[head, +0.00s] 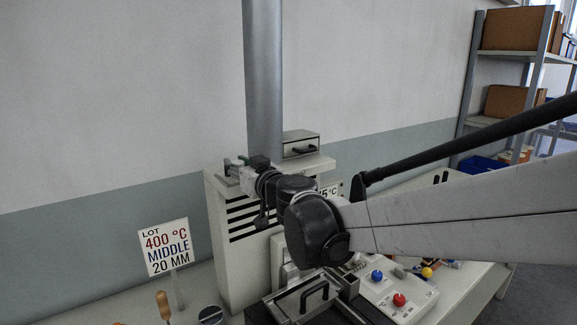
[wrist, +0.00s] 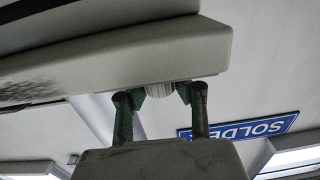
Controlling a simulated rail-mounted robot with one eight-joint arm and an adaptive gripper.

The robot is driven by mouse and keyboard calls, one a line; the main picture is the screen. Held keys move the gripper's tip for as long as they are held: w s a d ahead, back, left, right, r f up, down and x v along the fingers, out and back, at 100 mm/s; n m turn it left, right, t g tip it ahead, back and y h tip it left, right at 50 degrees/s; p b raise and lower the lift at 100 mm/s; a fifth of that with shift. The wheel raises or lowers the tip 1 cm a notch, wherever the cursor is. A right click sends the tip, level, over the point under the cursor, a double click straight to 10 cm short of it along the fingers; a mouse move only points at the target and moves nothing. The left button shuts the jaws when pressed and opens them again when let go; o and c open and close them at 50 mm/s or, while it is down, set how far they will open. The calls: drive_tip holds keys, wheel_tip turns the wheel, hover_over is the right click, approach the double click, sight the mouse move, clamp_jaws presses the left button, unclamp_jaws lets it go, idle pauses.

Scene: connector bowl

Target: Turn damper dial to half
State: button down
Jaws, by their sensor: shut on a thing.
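A pale, ridged, round dial (wrist: 165,91) shows in the wrist view against the edge of a cream body. My gripper (wrist: 161,95) has its green-padded fingertips on both sides of this dial and is shut on it. In the head view my gripper (head: 240,166) is at the upper left of the cream furnace cabinet (head: 228,262), beside its top ledge. The dial is hidden or too small to make out there. Its pointer and any setting marks cannot be read in either view.
A metal flue pipe (head: 264,80) rises behind the cabinet. A small drawer box (head: 301,144) sits on the ledge. A lot sign (head: 164,247) reads 400 °C, MIDDLE, 20 MM. A control box with a blue knob (head: 377,276) and red knob (head: 399,300) stands below my arm.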

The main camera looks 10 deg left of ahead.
drive_tip(key=n+g+y+b, duration=0.1)
drive_tip(key=n+g+y, duration=0.2)
drive_tip(key=g, duration=0.1)
drive_tip(key=shift+w+n+y, duration=0.15)
drive_tip(key=shift+n+y, duration=0.15)
drive_tip(key=shift+r+n+g+y+b, duration=0.1)
drive_tip(key=shift+n+g+y+b, duration=0.25)
drive_tip(key=shift+n+g, duration=0.65)
drive_tip(key=shift+r+n+g+y+b, duration=0.1)
drive_tip(key=shift+n+g+y+b, duration=0.3)
drive_tip(key=shift+g, duration=1)
drive_tip(key=shift+n+g, duration=0.3)
drive_tip(key=c, duration=1.6)
unclamp_jaws()
drive_tip(key=shift+d, duration=0.1)
drive_tip(key=shift+o, duration=1.2)
drive_tip(key=shift+s, duration=0.2)
drive_tip(key=v, duration=1.2)
drive_tip(key=shift+f, duration=0.2)
